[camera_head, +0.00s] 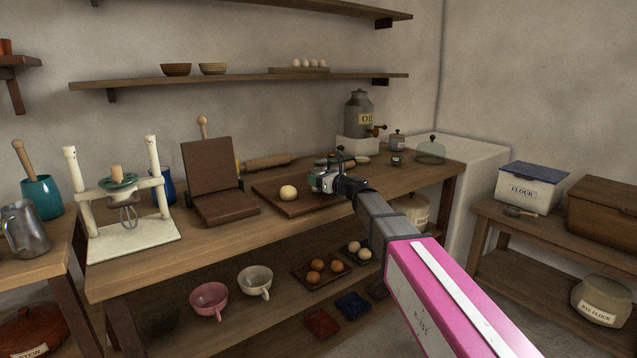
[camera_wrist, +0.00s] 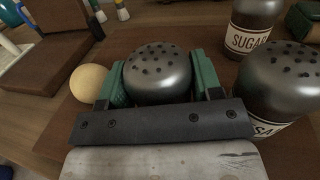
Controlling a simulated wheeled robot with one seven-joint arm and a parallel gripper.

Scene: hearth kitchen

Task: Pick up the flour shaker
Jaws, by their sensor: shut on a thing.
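My gripper (camera_head: 325,180) is over the wooden board on the middle counter. In the wrist view its green-padded fingers (camera_wrist: 159,85) are shut on a shaker (camera_wrist: 157,70) with a domed grey metal lid full of holes. The fingers sit on either side of the lid. The shaker's label is hidden, so I cannot read whether it says flour. To the right stand a similar shaker with a partly hidden label starting "SA" (camera_wrist: 280,80) and a shaker labelled "SUGAR" (camera_wrist: 252,28).
A pale dough ball (camera_head: 288,192) lies on the board (camera_head: 300,207), left of my gripper. A brown folding press (camera_head: 214,180) stands farther left. A glass dome (camera_head: 431,151) is at right.

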